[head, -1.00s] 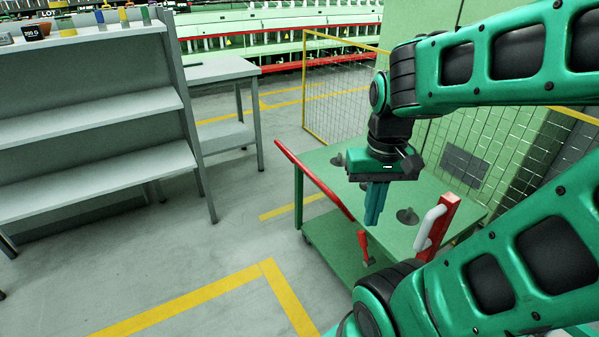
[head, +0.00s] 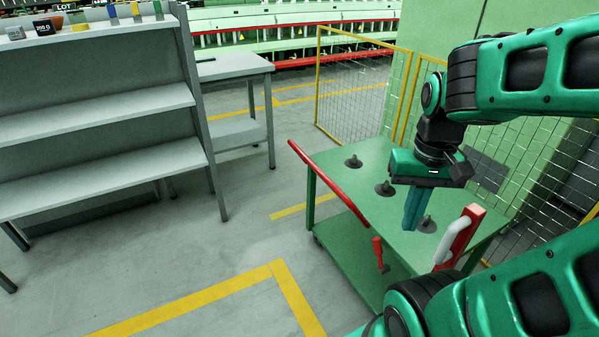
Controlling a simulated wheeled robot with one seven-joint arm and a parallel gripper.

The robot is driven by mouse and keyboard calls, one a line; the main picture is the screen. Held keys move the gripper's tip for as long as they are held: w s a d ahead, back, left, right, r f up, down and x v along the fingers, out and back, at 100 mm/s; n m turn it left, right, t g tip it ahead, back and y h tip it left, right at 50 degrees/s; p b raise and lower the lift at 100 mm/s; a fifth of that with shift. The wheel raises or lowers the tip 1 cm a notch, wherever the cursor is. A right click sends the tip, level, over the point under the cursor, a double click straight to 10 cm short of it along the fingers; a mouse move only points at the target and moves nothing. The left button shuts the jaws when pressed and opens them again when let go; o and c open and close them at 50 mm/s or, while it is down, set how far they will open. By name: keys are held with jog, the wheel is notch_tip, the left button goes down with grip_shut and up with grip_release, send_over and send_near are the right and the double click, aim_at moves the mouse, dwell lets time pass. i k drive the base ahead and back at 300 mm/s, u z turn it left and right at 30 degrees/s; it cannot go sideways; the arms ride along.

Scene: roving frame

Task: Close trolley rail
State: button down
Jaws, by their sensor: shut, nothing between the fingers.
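The green trolley (head: 345,160) stands right of centre, with a flat top and a lower shelf. A long red rail (head: 328,182) runs slanting along its left side, its far end reaching out past the top's corner. A red upright post (head: 466,232) with a white handle (head: 452,240) stands at the near right edge. A short red lever (head: 377,252) shows at the near left. My gripper (head: 411,226) is shut and empty, pointing down over the trolley top, left of the white handle and apart from it. My arm hides the trolley's near right part.
A yellow-framed mesh fence (head: 355,95) is behind and right. A grey shelf unit (head: 95,115) and a grey table (head: 232,68) are at left. The floor (head: 215,255) between shelf and trolley is clear.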

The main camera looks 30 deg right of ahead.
aim_at(303, 156)
jog(key=i, duration=0.95)
